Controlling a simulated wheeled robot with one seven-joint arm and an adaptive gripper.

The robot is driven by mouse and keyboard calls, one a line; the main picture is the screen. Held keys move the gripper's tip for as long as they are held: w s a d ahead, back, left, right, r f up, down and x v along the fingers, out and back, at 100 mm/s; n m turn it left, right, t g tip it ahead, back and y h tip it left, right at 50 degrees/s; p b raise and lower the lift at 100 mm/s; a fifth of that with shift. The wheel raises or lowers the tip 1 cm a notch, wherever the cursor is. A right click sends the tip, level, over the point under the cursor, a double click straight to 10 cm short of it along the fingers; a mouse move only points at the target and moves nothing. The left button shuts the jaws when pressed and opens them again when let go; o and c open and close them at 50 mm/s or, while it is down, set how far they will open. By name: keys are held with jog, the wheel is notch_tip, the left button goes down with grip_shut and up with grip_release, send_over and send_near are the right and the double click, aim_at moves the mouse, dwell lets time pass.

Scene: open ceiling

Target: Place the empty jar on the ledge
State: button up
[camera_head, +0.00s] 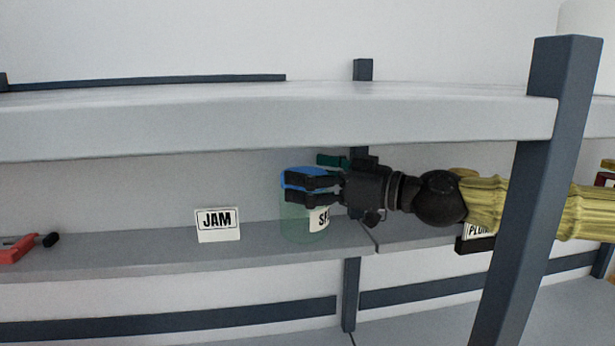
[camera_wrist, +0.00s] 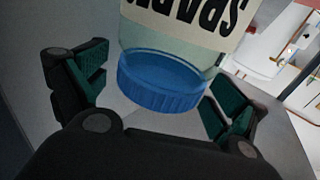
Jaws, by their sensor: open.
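A clear greenish jar (camera_head: 300,222) with a blue lid (camera_head: 300,177) stands upright on a grey shelf (camera_head: 130,258). A pale label on it begins "SP"; its contents cannot be made out. My gripper (camera_head: 308,180) reaches in from the right at lid height, and its near finger covers part of the lid. In the wrist view, the blue lid (camera_wrist: 165,88) shows between the parted, teal-padded fingers of my gripper (camera_wrist: 155,95), with a gap on each side. The gripper is open and not closed on the jar. Which surface the task calls the ledge cannot be told.
A "JAM" sign (camera_head: 218,225) stands left of the jar. A red clamp-like tool (camera_head: 18,249) lies at the far left. A partly hidden "PLUM" sign (camera_head: 477,232) is right. An upper shelf (camera_head: 250,120) runs overhead, and a dark post (camera_head: 540,180) stands before my arm.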

jog(key=b+v, duration=0.2)
jog(key=v, duration=0.9)
jog(key=shift+s+d, duration=0.15)
jog(key=shift+d, duration=0.15)
